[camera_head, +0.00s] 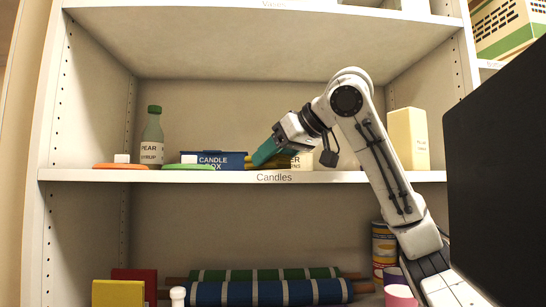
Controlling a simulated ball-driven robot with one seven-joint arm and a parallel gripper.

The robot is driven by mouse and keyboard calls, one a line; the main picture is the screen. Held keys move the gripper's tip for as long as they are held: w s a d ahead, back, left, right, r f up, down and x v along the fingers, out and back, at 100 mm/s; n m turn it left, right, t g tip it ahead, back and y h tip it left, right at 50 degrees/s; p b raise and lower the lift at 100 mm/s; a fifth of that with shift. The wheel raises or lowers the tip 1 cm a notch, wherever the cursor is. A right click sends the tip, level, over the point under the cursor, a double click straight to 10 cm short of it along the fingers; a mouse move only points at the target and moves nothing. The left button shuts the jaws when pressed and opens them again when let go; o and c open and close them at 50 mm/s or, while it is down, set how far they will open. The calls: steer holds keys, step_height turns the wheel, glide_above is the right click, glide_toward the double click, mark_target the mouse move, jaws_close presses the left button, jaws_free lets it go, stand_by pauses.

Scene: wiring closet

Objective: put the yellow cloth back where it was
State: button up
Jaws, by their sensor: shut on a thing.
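My gripper (275,146) is at the front of the shelf labelled Candles (350,177), pointing down and to the left. No clear yellow cloth shows elsewhere.
A pear bottle (152,138), an orange disc (121,166) and a green disc (188,167) stand to the left. A label partly reading "ER" (301,161) is behind the gripper. A cream candle (408,139) is at right. Rolls (265,292) lie below. A black panel (500,170) fills the right.

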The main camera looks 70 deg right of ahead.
steer(key=shift+f+b, duration=0.3)
steer(key=shift+f, duration=0.1)
steer(key=o, duration=0.7)
steer(key=shift+o, duration=1)
steer(key=shift+o, duration=0.6)
steer(key=o, duration=0.5)
steer(key=shift+p+v, duration=1.05)
steer(key=shift+v, duration=2.95)
